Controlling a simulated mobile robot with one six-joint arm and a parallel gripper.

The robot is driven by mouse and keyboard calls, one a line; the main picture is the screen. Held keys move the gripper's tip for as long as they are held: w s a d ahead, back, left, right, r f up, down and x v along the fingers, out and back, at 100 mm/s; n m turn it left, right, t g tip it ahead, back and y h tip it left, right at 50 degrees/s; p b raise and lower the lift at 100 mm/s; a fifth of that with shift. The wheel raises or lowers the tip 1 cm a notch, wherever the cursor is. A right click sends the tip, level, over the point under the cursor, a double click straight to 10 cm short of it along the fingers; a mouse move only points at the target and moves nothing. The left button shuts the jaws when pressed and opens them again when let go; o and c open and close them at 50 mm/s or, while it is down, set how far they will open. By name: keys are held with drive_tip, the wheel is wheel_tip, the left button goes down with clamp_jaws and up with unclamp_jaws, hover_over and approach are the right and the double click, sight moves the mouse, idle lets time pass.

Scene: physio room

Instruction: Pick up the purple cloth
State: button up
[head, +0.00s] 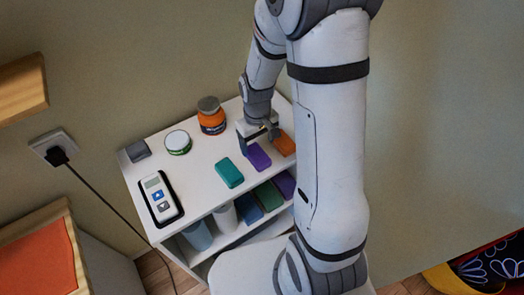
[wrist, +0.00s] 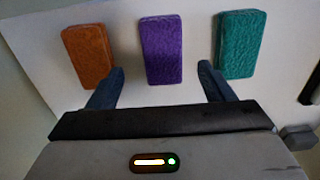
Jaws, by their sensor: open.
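The purple cloth (head: 258,157) is a folded rectangular block on the white shelf top, between an orange cloth (head: 284,144) and a teal cloth (head: 229,173). In the wrist view the purple cloth (wrist: 161,49) lies centred just beyond my open gripper (wrist: 162,82). One fingertip is near the orange cloth (wrist: 88,55) and the other near the teal cloth (wrist: 240,44). The jaws are empty. In the head view my gripper (head: 257,135) is close to the purple cloth's back edge and hides part of it.
An orange jar (head: 211,117), a white-lidded tin (head: 178,142), a grey box (head: 138,150) and a device in a black tray (head: 160,196) share the white shelf unit's top (head: 197,173). More folded cloths (head: 269,195) and cylinders lie on the shelf below. A cable hangs at left.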

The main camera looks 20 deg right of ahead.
sight(257, 152)
drive_tip(key=shift+w+a+f+p, duration=0.1)
drive_tip(key=shift+f+p, duration=0.25)
drive_tip(key=shift+f, duration=1)
drive_tip(key=shift+a+f+p, duration=0.1)
drive_tip(key=shift+f+p, duration=0.2)
drive_tip(key=shift+f, duration=1.05)
drive_tip(key=shift+c, duration=0.5)
drive_tip(key=c, duration=1)
drive_tip(key=shift+o, duration=0.2)
drive_tip(key=shift+r, duration=0.1)
wheel_tip(257, 152, up, 10)
drive_tip(key=b, duration=0.1)
